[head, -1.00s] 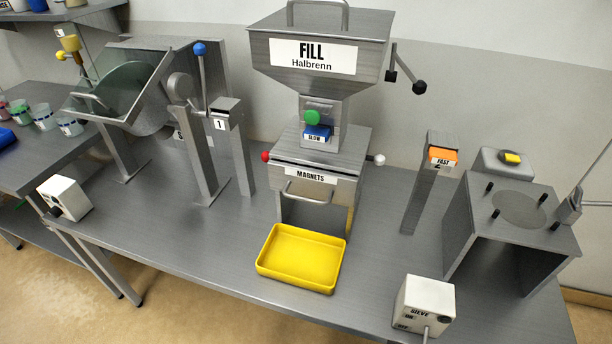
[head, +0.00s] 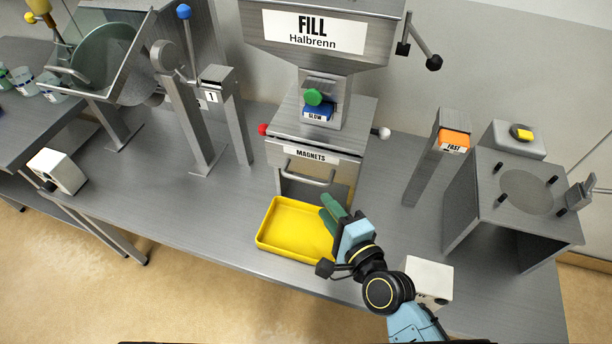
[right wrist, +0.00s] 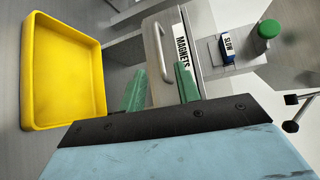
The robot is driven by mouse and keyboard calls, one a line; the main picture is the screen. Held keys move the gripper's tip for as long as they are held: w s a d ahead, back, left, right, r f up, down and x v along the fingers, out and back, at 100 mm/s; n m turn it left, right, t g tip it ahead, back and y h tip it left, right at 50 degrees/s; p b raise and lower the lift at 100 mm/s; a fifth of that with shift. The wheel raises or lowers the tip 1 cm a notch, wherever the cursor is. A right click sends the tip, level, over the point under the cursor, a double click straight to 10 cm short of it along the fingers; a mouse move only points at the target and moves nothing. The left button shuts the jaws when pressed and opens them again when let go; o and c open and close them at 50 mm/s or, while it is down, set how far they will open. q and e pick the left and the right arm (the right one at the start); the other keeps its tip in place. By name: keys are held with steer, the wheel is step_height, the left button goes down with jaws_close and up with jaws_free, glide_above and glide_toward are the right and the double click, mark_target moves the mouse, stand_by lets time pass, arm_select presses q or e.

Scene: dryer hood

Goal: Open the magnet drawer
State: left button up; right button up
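The magnet drawer (head: 318,155) is the front panel labelled MAGNETS under the fill hopper, with a curved metal bar handle (head: 308,180). It looks closed. My right gripper (head: 328,208) has green fingers and stands over the right side of the yellow tray, just below and in front of the handle, apart from it. In the right wrist view the two green fingers (right wrist: 160,85) are spread with nothing between them, and the drawer handle (right wrist: 158,52) lies beyond them. My left gripper is not in view.
The yellow tray (head: 268,243) lies on the bench below the drawer. A white control box (head: 428,272) is partly behind my right arm. A red knob (head: 263,129) and a white knob (head: 384,133) stick out beside the drawer housing. A FAST post (head: 425,165) stands to the right.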

mark_target(306, 179)
steer(key=x, duration=1)
steer(key=shift+w+a, duration=0.15)
steer(key=shift+w, duration=0.1)
jaws_close()
steer(key=shift+s, duration=0.1)
